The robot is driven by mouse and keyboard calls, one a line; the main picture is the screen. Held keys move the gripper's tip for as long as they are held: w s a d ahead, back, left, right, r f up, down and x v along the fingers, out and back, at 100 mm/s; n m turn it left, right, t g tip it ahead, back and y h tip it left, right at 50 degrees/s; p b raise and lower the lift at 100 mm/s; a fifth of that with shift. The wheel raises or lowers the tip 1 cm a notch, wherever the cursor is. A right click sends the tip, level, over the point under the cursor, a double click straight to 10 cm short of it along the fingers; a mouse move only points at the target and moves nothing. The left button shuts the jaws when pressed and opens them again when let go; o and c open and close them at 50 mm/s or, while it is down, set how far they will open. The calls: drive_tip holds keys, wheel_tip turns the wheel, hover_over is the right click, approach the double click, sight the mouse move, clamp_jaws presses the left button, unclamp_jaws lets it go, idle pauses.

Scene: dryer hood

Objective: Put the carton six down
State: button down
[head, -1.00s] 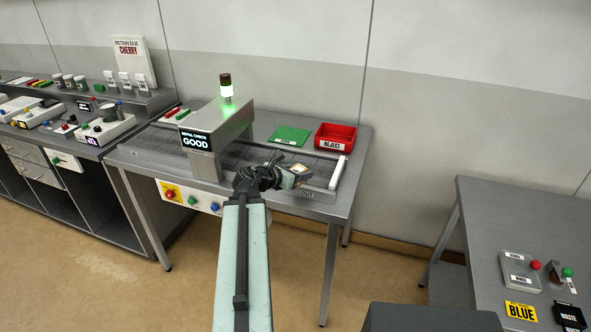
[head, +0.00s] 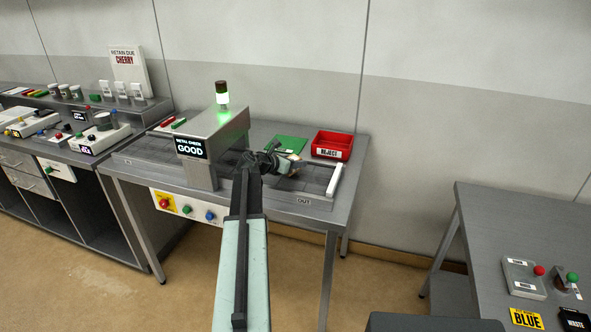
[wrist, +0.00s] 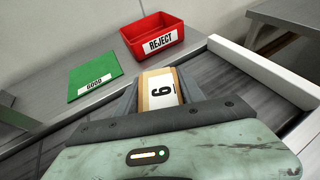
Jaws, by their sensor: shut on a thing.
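The carton six (wrist: 159,92) shows in the wrist view as a tan box with a white label reading 6. My gripper (wrist: 160,98) is shut on it, with a finger on each side. In the head view my gripper (head: 284,162) is over the far side of the out end of the metal checker's belt, and the carton (head: 296,161) is small and partly hidden there. The green GOOD mat (wrist: 96,72) lies ahead to the left of the carton, and the red REJECT bin (wrist: 153,38) lies ahead of it. I cannot tell the carton's height above the surface.
The metal checker (head: 215,140) shows GOOD, with a lit lamp tower (head: 222,100) on top. A white bar (head: 334,180) stands across the belt's out end. The grey table (head: 345,195) carries all this. A second table (head: 500,230) is at the right.

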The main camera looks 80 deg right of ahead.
wheel_tip(320, 180, down, 2)
drive_tip(key=shift+f+b, duration=0.1)
drive_tip(key=shift+b, duration=0.25)
drive_tip(key=shift+r, duration=0.3)
drive_tip(key=shift+f, duration=0.2)
drive_tip(key=c, duration=0.7)
unclamp_jaws()
drive_tip(key=shift+r, duration=0.1)
drive_tip(key=shift+r+p, duration=0.3)
drive_tip(key=shift+p, duration=0.15)
drive_tip(key=p+v, duration=0.4)
drive_tip(key=v, duration=0.8)
drive_tip(key=shift+a+f, duration=0.1)
drive_tip(key=shift+f, duration=0.1)
